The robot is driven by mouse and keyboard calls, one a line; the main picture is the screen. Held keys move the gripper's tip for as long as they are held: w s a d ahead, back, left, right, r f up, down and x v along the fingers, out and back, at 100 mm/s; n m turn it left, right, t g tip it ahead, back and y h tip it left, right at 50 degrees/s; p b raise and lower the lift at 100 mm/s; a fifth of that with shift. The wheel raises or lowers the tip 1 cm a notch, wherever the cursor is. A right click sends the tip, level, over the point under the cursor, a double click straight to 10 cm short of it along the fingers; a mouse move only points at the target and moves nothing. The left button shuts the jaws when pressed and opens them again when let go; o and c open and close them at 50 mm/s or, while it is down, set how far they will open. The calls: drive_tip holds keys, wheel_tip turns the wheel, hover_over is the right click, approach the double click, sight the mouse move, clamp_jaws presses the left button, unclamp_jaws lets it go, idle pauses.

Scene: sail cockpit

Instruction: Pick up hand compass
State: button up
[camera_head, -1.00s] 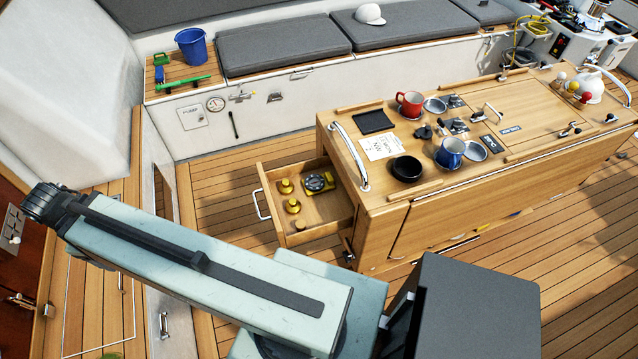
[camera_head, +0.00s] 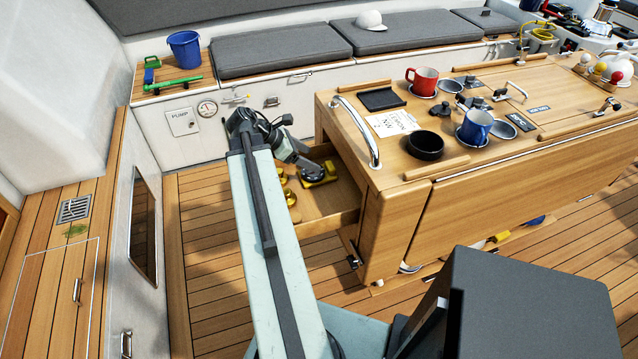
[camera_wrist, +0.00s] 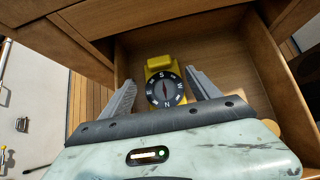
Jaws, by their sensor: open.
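The hand compass (camera_wrist: 164,88) has a black dial with white letters and a yellow body. It lies in the open wooden drawer (camera_head: 330,213) and also shows in the head view (camera_head: 318,174). My gripper (camera_wrist: 161,84) is open, and in the wrist view its two grey fingers stand on either side of the compass dial. I cannot tell whether they touch it. In the head view my gripper (camera_head: 300,158) is over the drawer, partly covering its far side.
Small yellow objects (camera_head: 289,196) sit in the drawer left of the compass, partly hidden by my arm. The drawer walls (camera_wrist: 275,75) rise around the compass. Above the drawer, the table holds a black bowl (camera_head: 425,146) and mugs (camera_head: 475,127).

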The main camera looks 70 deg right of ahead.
sight(327, 166)
drive_tip(key=b+x, duration=0.5)
drive_tip(key=x, duration=0.2)
drive_tip(key=shift+f, duration=0.2)
drive_tip(key=shift+s+d+b, duration=0.2)
drive_tip(key=shift+b, duration=0.1)
drive_tip(key=shift+r, duration=0.1)
clamp_jaws()
